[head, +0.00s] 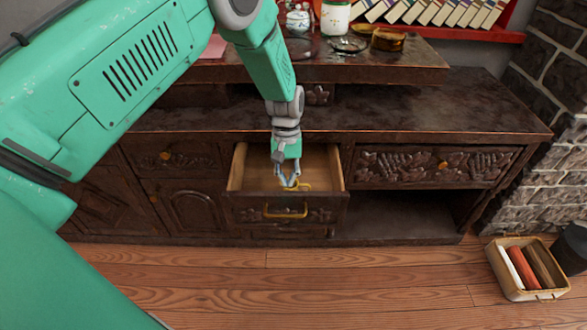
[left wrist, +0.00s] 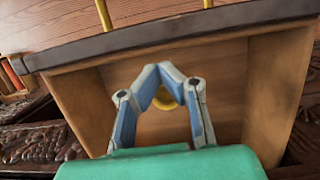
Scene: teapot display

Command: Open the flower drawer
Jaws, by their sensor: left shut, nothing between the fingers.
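The middle drawer of the dark cabinet is pulled out, showing its pale wooden inside (head: 255,170). Its carved dark front (head: 322,215) seems to bear a flower pattern and has a yellow bar handle (head: 285,211). My left gripper (head: 291,184) points down into the open drawer, behind the front panel, apart from the handle. In the left wrist view its fingers (left wrist: 160,72) are together and empty, above the drawer floor (left wrist: 222,85). A yellow item (left wrist: 165,98) is partly hidden behind the fingers. My right gripper is not in view.
A closed carved drawer (head: 400,166) with a round knob is at the right, above an open shelf space. The cabinet top (head: 420,110) is mostly bare. A basket (head: 547,294) with rolls stands on the floor at right. The front floor is clear.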

